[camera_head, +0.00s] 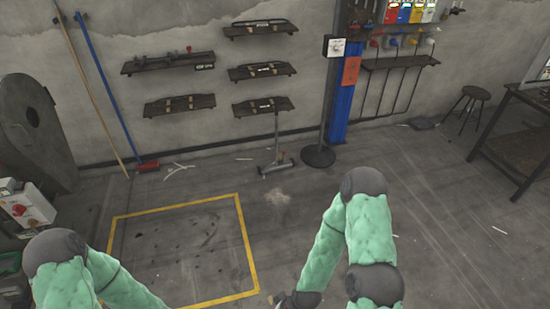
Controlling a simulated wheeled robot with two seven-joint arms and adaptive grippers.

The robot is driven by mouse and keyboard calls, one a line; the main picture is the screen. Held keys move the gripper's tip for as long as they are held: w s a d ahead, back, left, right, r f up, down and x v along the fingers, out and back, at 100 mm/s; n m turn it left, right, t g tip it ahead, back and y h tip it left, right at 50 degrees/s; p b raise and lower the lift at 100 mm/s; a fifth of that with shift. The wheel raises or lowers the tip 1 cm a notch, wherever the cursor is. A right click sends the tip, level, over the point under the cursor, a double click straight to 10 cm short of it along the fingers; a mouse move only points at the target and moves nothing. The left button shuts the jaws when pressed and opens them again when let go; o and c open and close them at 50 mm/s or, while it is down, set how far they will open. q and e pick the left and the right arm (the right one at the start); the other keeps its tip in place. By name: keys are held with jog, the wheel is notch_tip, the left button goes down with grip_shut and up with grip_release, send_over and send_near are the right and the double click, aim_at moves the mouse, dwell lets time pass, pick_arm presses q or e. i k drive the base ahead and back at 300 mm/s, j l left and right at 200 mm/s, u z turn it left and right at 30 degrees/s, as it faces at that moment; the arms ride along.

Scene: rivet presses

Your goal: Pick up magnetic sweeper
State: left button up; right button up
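The magnetic sweeper seems to be the upright tool with a thin grey handle and a low, wide dark head (276,165). It stands on the floor near the back wall, below the shelves. My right arm's green sleeve comes in at the lower right. A small part of my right gripper (294,299) shows at the bottom edge, well in front of the sweeper and apart from it. Its fingers are cut off or too small to read. My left arm shows at the lower left, and its gripper is outside the picture.
A red-headed broom with a blue handle (102,86) and a wooden pole (90,90) lean on the left wall. A round-based stand (318,156) is just right of the sweeper. A yellow floor outline (247,245) lies in front. A table (517,150) and stool (474,95) stand right.

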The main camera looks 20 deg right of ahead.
aim_at(277, 166)
jog(key=i+z, duration=0.1)
jog(key=i, duration=0.4)
jog(key=i+z, duration=0.1)
jog(key=i, duration=0.45)
jog(key=i+j+z, duration=0.1)
jog(key=i, duration=0.4)
jog(key=i+j+z, duration=0.1)
jog(key=i, duration=0.45)
jog(key=i+j+z, duration=0.1)
jog(key=i, duration=0.4)
jog(key=i+j+z, duration=0.1)
jog(key=i+j, duration=0.15)
jog(key=i, duration=0.25)
jog(key=i+j+z, duration=0.1)
jog(key=i, duration=0.4)
jog(key=i+j, duration=0.55)
